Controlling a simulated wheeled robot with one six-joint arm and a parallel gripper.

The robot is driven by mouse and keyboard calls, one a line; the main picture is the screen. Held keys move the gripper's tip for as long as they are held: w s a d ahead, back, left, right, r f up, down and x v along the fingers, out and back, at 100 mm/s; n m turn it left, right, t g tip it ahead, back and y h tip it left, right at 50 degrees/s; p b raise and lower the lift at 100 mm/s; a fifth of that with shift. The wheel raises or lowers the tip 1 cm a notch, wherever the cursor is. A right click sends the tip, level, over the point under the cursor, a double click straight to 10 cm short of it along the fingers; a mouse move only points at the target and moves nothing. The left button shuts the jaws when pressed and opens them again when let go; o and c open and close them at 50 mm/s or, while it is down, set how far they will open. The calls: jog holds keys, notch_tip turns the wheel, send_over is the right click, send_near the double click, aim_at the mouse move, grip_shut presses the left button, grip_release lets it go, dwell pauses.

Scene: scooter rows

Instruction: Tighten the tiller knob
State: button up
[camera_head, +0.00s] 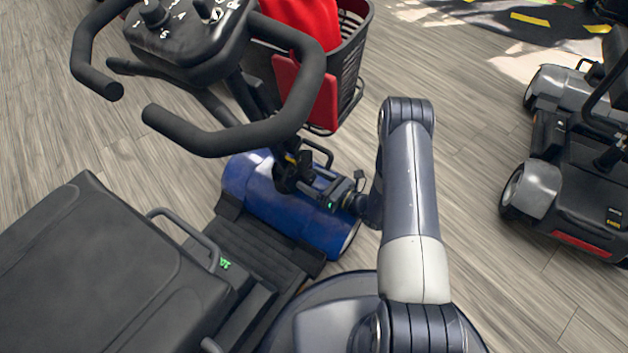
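A mobility scooter fills the left and middle of the head view. Its tiller (236,92) is black, tilted, with loop handlebars at the top. A dark knob-like part (287,181) sits low on the tiller, just above the blue front body (262,205). My gripper (312,184) comes in from the right, with its fingers pointing left at this part. The fingertips look close to it or on it. They are small, dark and overlap the tiller, so I cannot tell contact or opening.
A black basket (352,62) holding a red item (300,20) hangs on the tiller above my gripper. The scooter's black seat (95,265) is at lower left. A grey scooter (535,187) stands at right. Bare wood floor (470,130) lies between them.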

jog(key=c, duration=1)
jog(key=shift+o, duration=0.2)
jog(key=shift+m, duration=0.4)
jog(key=m, duration=0.3)
jog(key=shift+d, duration=0.1)
jog(key=m, duration=0.4)
jog(key=shift+f+b, duration=0.1)
jog(key=shift+b, duration=0.2)
jog(key=m, duration=0.5)
jog(key=shift+f, duration=0.1)
jog(key=shift+m, duration=1.8)
jog(key=shift+f, duration=0.1)
